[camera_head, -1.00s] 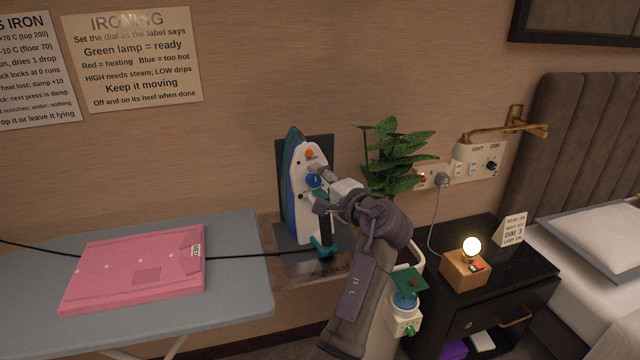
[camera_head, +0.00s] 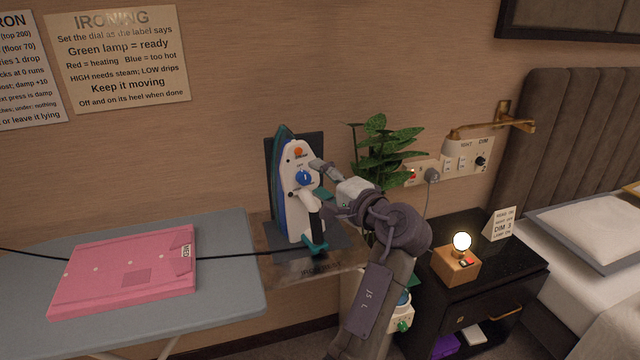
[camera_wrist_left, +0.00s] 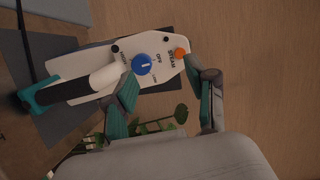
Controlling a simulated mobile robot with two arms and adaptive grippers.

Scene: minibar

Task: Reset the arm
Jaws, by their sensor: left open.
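My left gripper (camera_head: 322,180) is open and empty beside the upper right of the iron (camera_head: 297,215) in the head view. The iron stands upright on its heel on a dark rest, white with a blue-green soleplate edge. It has a blue dial (camera_head: 304,178) and an orange button (camera_head: 298,152). In the left wrist view, the dial (camera_wrist_left: 142,65) and the orange steam button (camera_wrist_left: 180,53) show near my two open fingers (camera_wrist_left: 165,88). The fingers are not closed on anything. My right gripper is not in view.
A grey ironing board (camera_head: 225,280) with a folded pink garment (camera_head: 130,272) is at the left. A plant (camera_head: 385,150) stands behind my arm. A nightstand (camera_head: 500,262) with a lit lamp (camera_head: 461,242) is at the right, beside a bed (camera_head: 585,285).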

